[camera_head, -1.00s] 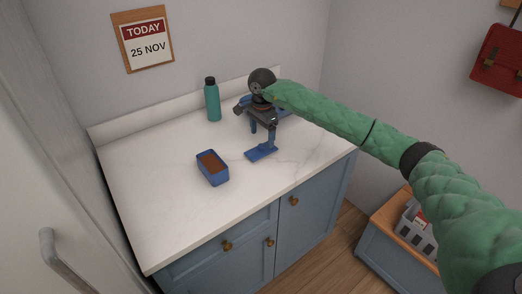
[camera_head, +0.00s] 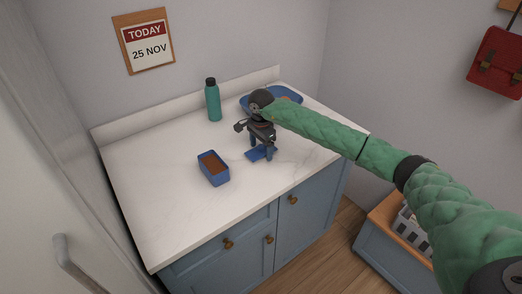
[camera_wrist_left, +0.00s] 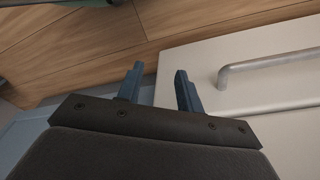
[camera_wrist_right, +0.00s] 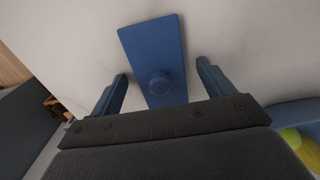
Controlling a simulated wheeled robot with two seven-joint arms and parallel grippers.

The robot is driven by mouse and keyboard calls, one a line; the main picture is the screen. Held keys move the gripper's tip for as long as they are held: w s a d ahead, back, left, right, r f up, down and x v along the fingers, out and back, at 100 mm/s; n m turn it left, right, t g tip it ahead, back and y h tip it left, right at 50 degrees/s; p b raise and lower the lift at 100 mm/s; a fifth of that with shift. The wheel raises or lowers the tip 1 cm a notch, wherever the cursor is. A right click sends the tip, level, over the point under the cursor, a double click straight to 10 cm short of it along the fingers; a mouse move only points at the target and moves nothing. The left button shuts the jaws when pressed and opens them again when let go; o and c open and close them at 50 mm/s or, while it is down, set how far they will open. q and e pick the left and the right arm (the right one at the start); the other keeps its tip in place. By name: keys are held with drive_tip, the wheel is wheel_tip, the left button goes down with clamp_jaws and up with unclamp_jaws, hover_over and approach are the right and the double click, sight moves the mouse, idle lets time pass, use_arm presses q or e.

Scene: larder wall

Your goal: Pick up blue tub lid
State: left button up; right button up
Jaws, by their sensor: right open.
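The blue tub lid (camera_head: 262,154) lies flat on the white counter, partly hidden by my right gripper in the head view. In the right wrist view the lid (camera_wrist_right: 152,50) is a blue rectangle with a round knob (camera_wrist_right: 160,83). My right gripper (camera_wrist_right: 162,85) is open above the lid, its fingers on either side of the knob end. It also shows in the head view (camera_head: 261,153). The blue tub (camera_head: 213,169) with brown contents stands open to the left of the lid. My left gripper (camera_wrist_left: 158,78) is open and empty, away from the counter.
A teal bottle (camera_head: 213,101) stands at the back of the counter. A blue tray or dish (camera_head: 290,94) lies behind my right gripper, with yellow-green items (camera_wrist_right: 296,140) in it. The counter's front left is clear. A cupboard door handle (camera_wrist_left: 262,68) is near my left gripper.

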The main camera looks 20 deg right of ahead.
drive_tip(key=c, duration=1.1)
drive_tip(key=shift+o, duration=0.2)
drive_tip(key=shift+r, duration=0.1)
